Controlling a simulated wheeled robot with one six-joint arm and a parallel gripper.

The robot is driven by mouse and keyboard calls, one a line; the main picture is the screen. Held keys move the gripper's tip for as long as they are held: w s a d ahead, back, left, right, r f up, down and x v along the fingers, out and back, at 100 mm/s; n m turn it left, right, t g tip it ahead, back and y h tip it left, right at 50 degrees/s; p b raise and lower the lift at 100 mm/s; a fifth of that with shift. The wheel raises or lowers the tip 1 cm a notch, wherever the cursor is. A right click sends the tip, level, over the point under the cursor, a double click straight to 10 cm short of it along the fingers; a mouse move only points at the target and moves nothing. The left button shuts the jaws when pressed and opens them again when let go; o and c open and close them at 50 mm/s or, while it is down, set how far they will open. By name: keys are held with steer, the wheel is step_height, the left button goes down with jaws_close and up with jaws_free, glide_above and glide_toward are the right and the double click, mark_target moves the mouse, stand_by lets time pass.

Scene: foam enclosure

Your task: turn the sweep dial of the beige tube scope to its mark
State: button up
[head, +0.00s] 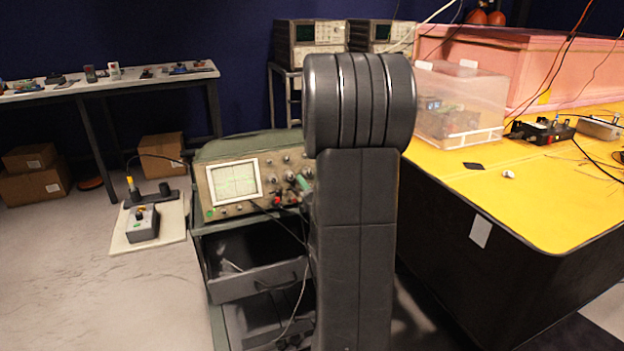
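The beige tube scope (206,196) stands left of the middle on a dark green cart. Its front faces me, with a lit pale green screen (235,184) at the left and several knobs at the right. A pale greenish piece (303,182) shows at the right of the panel, against my arm; I cannot tell what it is. My dark grey arm rises in front and hides the right end of the scope. I cannot tell which knob is the sweep dial, and its mark is not readable. I cannot make out my gripper.
The cart's drawer (262,285) stands open below the scope, with cables hanging in front. A yellow-topped table (540,215) with a clear plastic box (470,95) fills the right. A small grey box (142,224) lies on a floor board at left. Open floor lies at lower left.

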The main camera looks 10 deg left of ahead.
steer(key=shift+s, duration=0.1)
steer(key=v, duration=1.3)
steer(key=shift+s+d, duration=0.2)
steer(key=shift+s, duration=0.05)
steer(key=shift+w+a, duration=0.1)
steer(key=x, duration=1.3)
steer(key=shift+w, duration=0.25)
